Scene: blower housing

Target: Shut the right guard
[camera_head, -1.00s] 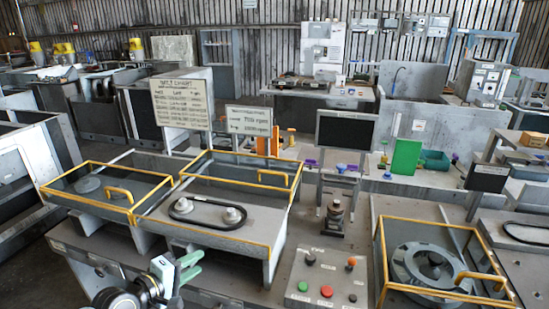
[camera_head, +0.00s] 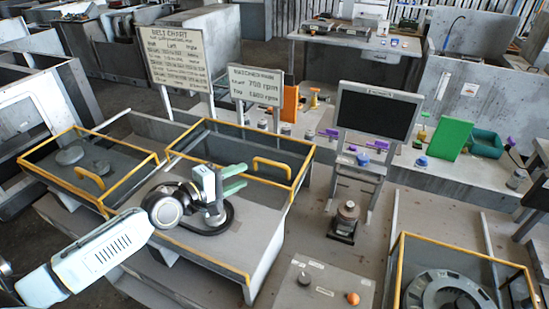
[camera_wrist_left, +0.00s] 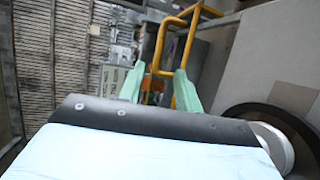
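The right guard (camera_head: 288,186) of the left machine is a yellow-edged panel raised at the back of its bay, with a yellow loop handle (camera_head: 272,166). The bay below is uncovered and shows a black belt (camera_head: 226,222) partly hidden by my gripper. My left gripper (camera_head: 236,179) has its two green fingers apart and empty, above the belt and left of the handle, not visibly touching it. In the left wrist view a yellow handle (camera_wrist_left: 161,42) lies ahead of the open fingers. My right gripper is in neither current view.
A second yellow-edged guard (camera_head: 92,199) covers the left bay. Two sign boards (camera_head: 178,57) stand behind the machine. A black screen (camera_head: 376,112), a control box (camera_head: 322,289) and another yellow-framed machine (camera_head: 400,262) are to the right.

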